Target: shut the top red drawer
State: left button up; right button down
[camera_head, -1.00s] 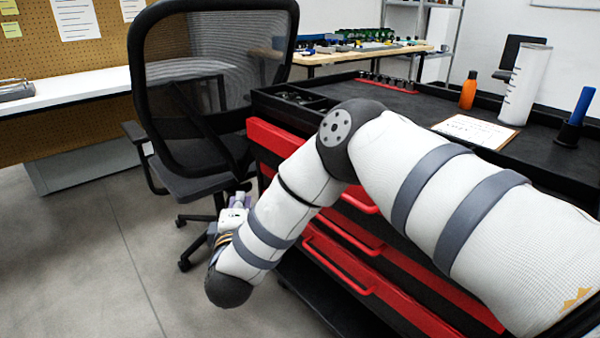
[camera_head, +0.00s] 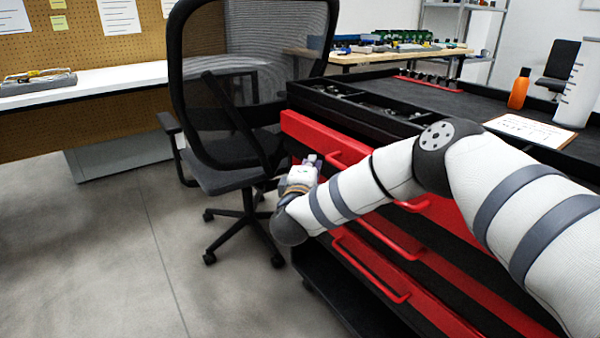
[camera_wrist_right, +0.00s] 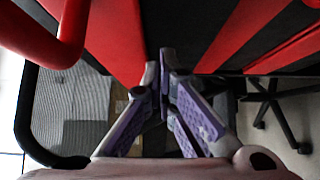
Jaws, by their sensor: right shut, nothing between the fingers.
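The top red drawer (camera_head: 306,130) is in the black cabinet in the head view, below the dark worktop. Its front appears to stand out from the cabinet, and my right arm hides part of it. My right gripper (camera_head: 311,161) is beside the drawer front, near its left end and low against it. In the wrist view the right gripper's purple fingers (camera_wrist_right: 166,62) are together and empty, with a red drawer front (camera_wrist_right: 118,38) just beyond them. I cannot tell whether they touch it. A red handle (camera_wrist_right: 68,38) is at the upper left there. My left gripper is not in view.
Lower red drawers with handles (camera_head: 372,262) are below my right arm. A black office chair (camera_head: 232,180) stands close to the cabinet's left. The worktop (camera_head: 455,104) holds an orange bottle (camera_head: 519,90) and a clipboard (camera_head: 530,130). The floor at the lower left is clear.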

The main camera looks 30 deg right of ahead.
aim_at(325, 155)
jog(key=shift+d, duration=0.1)
jog(key=d+p, duration=0.3)
jog(key=shift+w+d+r, duration=0.2)
jog(key=shift+d+r, duration=0.05)
jog(key=shift+d, duration=0.15)
jog(key=shift+d+p, duration=0.3)
jog(key=shift+f, duration=0.15)
jog(key=shift+d, duration=0.1)
